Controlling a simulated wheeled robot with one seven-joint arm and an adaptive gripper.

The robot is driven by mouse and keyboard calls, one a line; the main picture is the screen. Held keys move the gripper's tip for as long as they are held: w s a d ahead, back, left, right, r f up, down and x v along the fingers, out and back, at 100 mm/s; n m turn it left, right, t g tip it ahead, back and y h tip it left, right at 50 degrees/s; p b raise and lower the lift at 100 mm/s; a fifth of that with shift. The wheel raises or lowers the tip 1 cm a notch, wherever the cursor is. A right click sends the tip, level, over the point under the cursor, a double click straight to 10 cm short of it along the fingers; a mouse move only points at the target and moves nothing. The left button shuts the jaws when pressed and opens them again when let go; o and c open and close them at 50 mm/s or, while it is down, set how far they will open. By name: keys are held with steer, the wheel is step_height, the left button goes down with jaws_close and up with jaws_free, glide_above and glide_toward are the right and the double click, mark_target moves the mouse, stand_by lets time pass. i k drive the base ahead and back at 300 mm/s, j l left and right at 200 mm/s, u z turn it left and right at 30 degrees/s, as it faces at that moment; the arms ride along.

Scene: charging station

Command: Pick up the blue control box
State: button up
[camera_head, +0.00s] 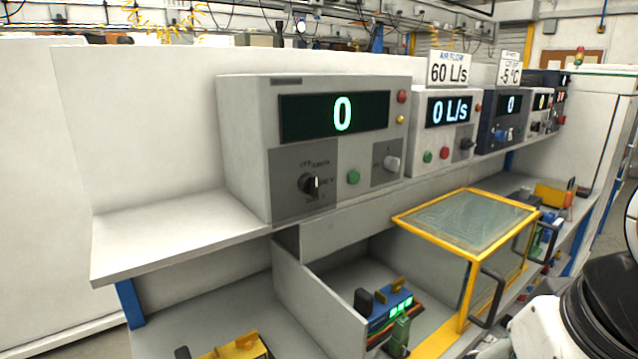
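A dark blue box (488,138) with a lit "0" display stands on the upper shelf, in the row of control boxes, between the white box with "0 L/s" and smaller boxes farther back. A small blue-topped device (388,314) with green lights and coloured wires sits in the open compartment below. I cannot tell for sure which of the two is the blue control box. Part of my arm shows at the lower right edge. My gripper is not in view.
A large grey control box (238,140) and the white box (424,104) stand nearer on the shelf (180,225). A yellow-framed clear panel (470,222) juts out in front, above the lower shelf. The shelf's left end is bare.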

mark_target(377, 308)
steer(key=i+l+u, duration=0.1)
steer(key=l+u, duration=0.3)
steer(key=i+l+u, duration=0.1)
steer(key=u, duration=0.25)
steer(key=l+u, duration=0.4)
